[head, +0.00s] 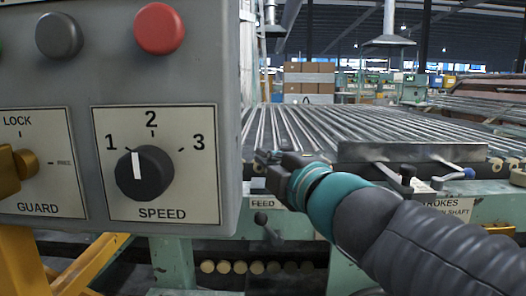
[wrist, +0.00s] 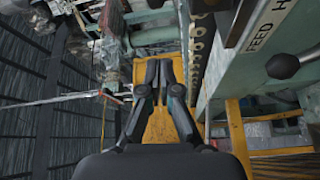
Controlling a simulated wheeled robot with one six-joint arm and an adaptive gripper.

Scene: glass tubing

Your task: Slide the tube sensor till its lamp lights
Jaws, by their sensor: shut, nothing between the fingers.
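My gripper (head: 264,158) is in the middle of the head view, just right of the grey control box and in front of the rollers or tubes of the bed. In the wrist view its two dark fingers (wrist: 159,64) point away from the camera, close together, with nothing seen between them. A yellow surface lies behind them. I cannot make out the tube sensor or its lamp in either view. No lit lamp shows.
The grey control box (head: 228,120) fills the left, with a red button (head: 160,28) and a SPEED knob (head: 145,173) near 1. The bed of long metal tubes or rollers (head: 300,125) lies behind my gripper.

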